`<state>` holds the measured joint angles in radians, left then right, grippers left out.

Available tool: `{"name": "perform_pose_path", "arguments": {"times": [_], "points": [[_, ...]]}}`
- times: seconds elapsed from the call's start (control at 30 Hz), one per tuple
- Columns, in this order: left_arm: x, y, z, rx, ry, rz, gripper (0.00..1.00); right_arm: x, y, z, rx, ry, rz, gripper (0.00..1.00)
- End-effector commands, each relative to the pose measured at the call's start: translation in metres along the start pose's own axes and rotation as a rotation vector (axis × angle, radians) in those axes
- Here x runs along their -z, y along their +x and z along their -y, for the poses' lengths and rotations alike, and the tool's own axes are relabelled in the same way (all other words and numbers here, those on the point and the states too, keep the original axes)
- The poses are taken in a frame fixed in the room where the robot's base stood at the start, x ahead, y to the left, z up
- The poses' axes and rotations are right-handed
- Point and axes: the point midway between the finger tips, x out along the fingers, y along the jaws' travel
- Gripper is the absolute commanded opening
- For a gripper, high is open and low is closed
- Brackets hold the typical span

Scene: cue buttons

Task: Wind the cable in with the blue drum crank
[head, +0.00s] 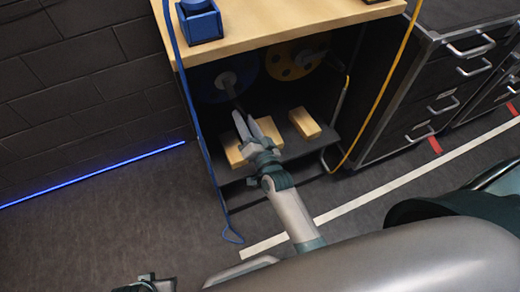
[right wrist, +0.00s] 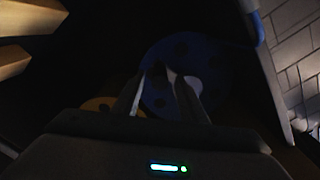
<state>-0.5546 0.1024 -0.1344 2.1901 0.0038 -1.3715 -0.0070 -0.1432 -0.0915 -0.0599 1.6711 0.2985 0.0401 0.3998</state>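The blue drum (head: 209,88) sits in the dark bay under the wooden top, at the left. Its pale hub (head: 226,80) carries a thin crank arm (head: 232,92) that slants down toward my right gripper. My right gripper (head: 243,118) is just below the crank, its fingers parted, with nothing clearly seen between them. In the right wrist view the fingers (right wrist: 155,75) stand apart before the blue drum (right wrist: 185,48); the crank handle is too dark to make out. The blue cable (head: 187,90) hangs down at the left and ends in a loop on the floor. Part of my left gripper (head: 150,284) shows at the bottom edge.
A yellow drum (head: 287,62) with a yellow cable (head: 386,95) is to the right. Several wooden blocks (head: 304,123) lie on the shelf below the drums. A blue box (head: 199,22) stands on the wooden top. Drawers (head: 436,105) stand at the right; the left floor is clear.

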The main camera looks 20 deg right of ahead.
Motion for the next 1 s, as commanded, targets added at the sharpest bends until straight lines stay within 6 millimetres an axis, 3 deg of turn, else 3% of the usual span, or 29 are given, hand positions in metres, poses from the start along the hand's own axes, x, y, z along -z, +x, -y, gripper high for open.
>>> {"name": "perform_pose_path", "arguments": {"times": [0.4,0.6,1.0], "points": [[-0.003,0.007,0.000,-0.001,0.001,0.009,0.39,-0.002,-0.084,0.000,-0.001,0.000,0.004,0.39],[-0.001,0.006,0.000,-0.001,0.001,0.006,0.39,-0.002,-0.113,0.000,-0.001,-0.001,0.004,0.39],[0.000,0.004,0.000,-0.001,0.001,0.004,0.39,-0.001,-0.128,0.001,0.000,0.000,0.003,0.39]]}}
